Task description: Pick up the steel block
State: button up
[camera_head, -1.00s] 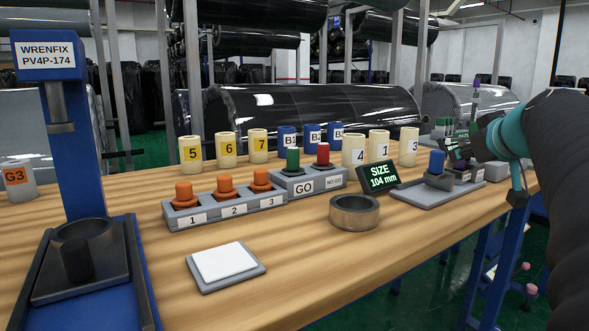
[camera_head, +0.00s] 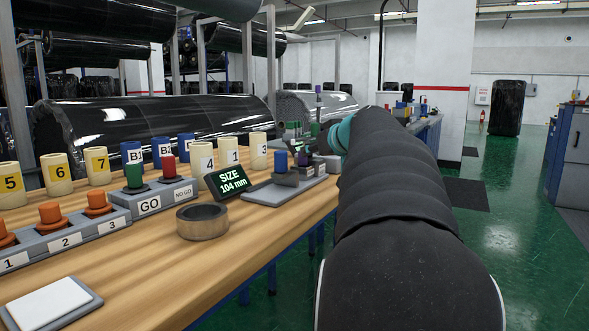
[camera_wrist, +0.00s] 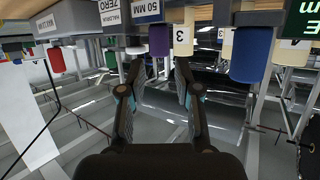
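I cannot tell for certain which thing is the steel block. A dark grey block (camera_head: 286,179) with a blue knob (camera_head: 281,161) sits on a flat grey tray (camera_head: 262,196); the blue knob also shows in the wrist view (camera_wrist: 250,55), which looks upside down. A grey block labelled 50 MM (camera_wrist: 146,10) is at the top of the wrist view, near a purple cylinder (camera_wrist: 158,40). My gripper (camera_wrist: 153,80) is open, with nothing between its fingers, close to these things but apart from them. In the head view my arm mostly hides it.
A metal ring (camera_head: 202,222), a SIZE 104 mm display (camera_head: 227,181) and the GO box (camera_head: 150,204) stand left of the tray. Numbered cream cylinders (camera_head: 203,157) stand behind. A red cylinder (camera_wrist: 56,60) shows in the wrist view.

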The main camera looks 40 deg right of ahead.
aim_at(306, 167)
jog(key=shift+f+p+x, duration=0.2)
jog(key=shift+p+x, duration=0.05)
jog(key=shift+x, duration=1.1)
jog(key=shift+f+p+x, duration=0.15)
jog(key=shift+p+x, duration=0.05)
jog(key=shift+x, duration=1.2)
jog(key=shift+s+r, duration=0.1)
jog(key=shift+s, duration=0.1)
grip_shut()
